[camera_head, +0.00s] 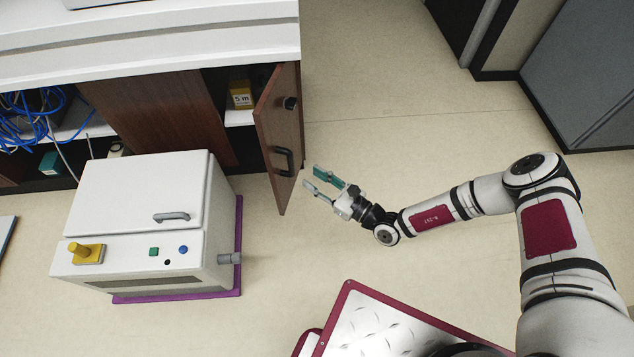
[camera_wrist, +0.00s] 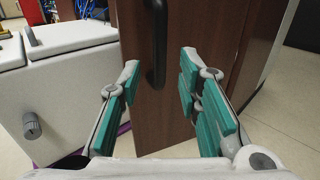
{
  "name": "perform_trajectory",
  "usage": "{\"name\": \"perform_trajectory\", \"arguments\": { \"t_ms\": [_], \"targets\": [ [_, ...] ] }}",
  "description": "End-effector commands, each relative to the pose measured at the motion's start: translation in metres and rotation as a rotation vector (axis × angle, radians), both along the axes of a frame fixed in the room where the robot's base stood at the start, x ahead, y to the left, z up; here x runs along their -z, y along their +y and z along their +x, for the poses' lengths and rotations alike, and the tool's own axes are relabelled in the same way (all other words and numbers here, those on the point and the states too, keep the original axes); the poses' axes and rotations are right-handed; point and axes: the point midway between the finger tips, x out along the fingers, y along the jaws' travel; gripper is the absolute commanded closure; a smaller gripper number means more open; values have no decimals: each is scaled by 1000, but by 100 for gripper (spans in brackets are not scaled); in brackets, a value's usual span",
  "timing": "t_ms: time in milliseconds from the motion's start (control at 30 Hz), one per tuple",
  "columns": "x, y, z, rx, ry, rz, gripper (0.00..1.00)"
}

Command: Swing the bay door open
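The bay door (camera_head: 277,135) is a brown wooden cabinet door. It stands swung out from the counter front, with the bay behind it partly exposed. In the wrist view the door (camera_wrist: 180,90) fills the middle, and the handle (camera_wrist: 157,45) shows upright beyond and between my open fingertips (camera_wrist: 159,75).
A white box-shaped machine (camera_head: 140,190) with a yellow knob stands on a purple base (camera_head: 238,215) left of the door. A yellow box (camera_head: 241,94) sits inside the bay. Blue cables (camera_head: 35,115) hang at far left. Floor right of the door is clear.

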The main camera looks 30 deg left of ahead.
Motion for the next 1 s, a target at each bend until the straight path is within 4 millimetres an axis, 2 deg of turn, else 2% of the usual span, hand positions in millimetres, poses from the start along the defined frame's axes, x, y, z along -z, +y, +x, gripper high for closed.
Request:
{"name": "perform_trajectory", "arguments": {
  "t_ms": [167,700,833,1000],
  "targets": [
    [3,10,2,5,5,0,68],
    [5,80,15,2,3,1,68],
    [2,77,15,4,4,0,98],
    [1,77,15,4,4,2,100]
  ]
}}
